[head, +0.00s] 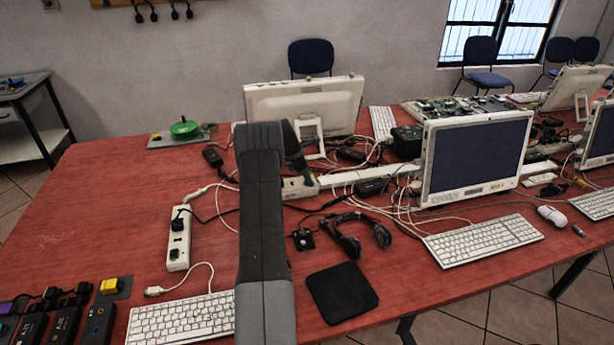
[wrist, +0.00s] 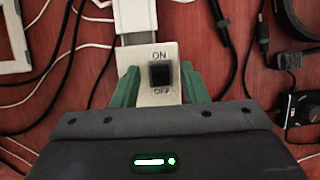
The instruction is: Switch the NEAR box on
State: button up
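A pale switch box (wrist: 145,58) with a black rocker (wrist: 160,75) lies under my gripper (wrist: 161,78) in the wrist view. ON is printed above the rocker and OFF below it. My gripper is open, with one green finger on each side of the rocker. I cannot tell whether the fingers touch the box, or which way the rocker is tipped. In the head view the pale box (head: 297,188) shows beside my arm, which hides part of it. No NEAR label is readable.
White and black cables lie around the box. A white power strip (head: 179,240) lies at the left, a headset (head: 350,240) and black pad (head: 341,292) at the right. Monitors (head: 476,157) stand behind.

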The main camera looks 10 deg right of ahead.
jog(key=shift+c, duration=0.4)
grip_shut()
jog(key=shift+d, duration=0.15)
jog(key=shift+d+r+y+p, duration=0.15)
jog(key=shift+y+p, duration=0.25)
jog(key=shift+p, duration=0.05)
jog(key=shift+d+f+y, duration=0.1)
jog(key=shift+d+y, duration=0.05)
jog(key=shift+y, duration=0.55)
jog(key=shift+d+f+y, duration=0.1)
jog(key=shift+y, duration=0.6)
jog(key=shift+o, duration=0.4)
grip_release()
